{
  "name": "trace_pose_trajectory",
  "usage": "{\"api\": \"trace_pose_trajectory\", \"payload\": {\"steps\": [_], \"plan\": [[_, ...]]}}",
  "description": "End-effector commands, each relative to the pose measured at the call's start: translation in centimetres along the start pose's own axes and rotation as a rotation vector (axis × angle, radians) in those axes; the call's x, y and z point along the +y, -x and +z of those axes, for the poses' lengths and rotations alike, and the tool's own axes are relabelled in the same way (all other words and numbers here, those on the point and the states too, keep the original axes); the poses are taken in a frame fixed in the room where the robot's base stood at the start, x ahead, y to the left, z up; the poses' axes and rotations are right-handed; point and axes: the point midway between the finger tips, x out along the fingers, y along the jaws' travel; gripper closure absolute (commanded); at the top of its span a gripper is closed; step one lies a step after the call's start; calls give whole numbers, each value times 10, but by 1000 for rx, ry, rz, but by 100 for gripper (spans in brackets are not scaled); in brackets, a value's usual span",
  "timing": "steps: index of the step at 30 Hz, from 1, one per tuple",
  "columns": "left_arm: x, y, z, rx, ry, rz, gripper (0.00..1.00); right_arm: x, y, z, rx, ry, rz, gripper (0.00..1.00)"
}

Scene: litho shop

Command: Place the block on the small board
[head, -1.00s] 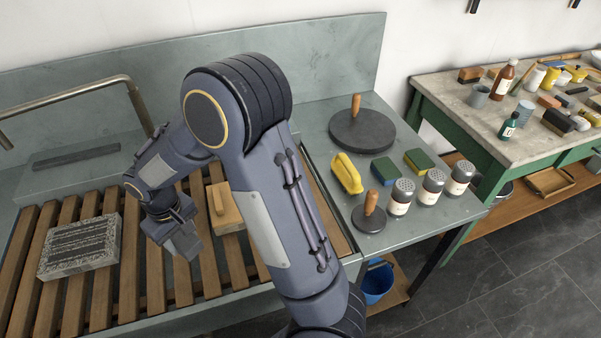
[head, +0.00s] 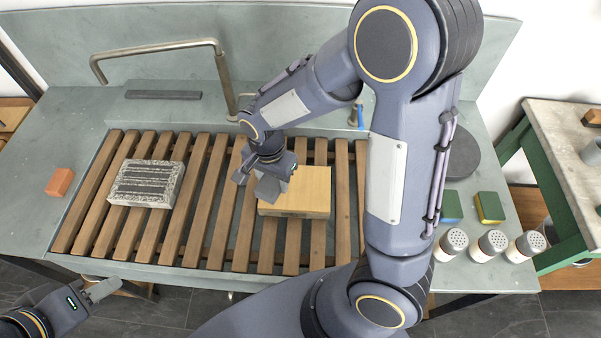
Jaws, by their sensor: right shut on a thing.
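A pale wooden board (head: 312,188), thick and rectangular, lies on the slatted rack right of centre. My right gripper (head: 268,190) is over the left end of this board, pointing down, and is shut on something. Its grey fingers hide what it holds, and I cannot tell whether it touches the board. A small orange-brown block (head: 60,182) lies on the grey counter at the far left. My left gripper (head: 102,290) is low at the left, in front of the sink's edge and away from both. I see nothing in it, and its finger gap is unclear.
A speckled grey stone slab (head: 147,183) lies on the slats (head: 205,200) at the left. A bent metal tap (head: 160,47) stands behind. Sponges (head: 490,207) and several shakers (head: 488,246) stand on the right counter. Bare slats lie between slab and board.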

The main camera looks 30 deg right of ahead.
Motion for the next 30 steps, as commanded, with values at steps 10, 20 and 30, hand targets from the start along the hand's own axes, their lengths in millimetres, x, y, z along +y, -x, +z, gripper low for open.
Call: {"api": "trace_pose_trajectory", "payload": {"steps": [10, 20, 30], "plan": [[-10, -23, 12, -1, 0, 0, 60, 31, -58, -71, 0, -4, 0, 86], [-16, -35, 18, 0, 0, 0, 60, 40, -79, -92, 1, 1, -1, 86], [-27, -60, 30, 0, 0, 0, 60, 42, -117, -97, 1, 3, -1, 86]]}}
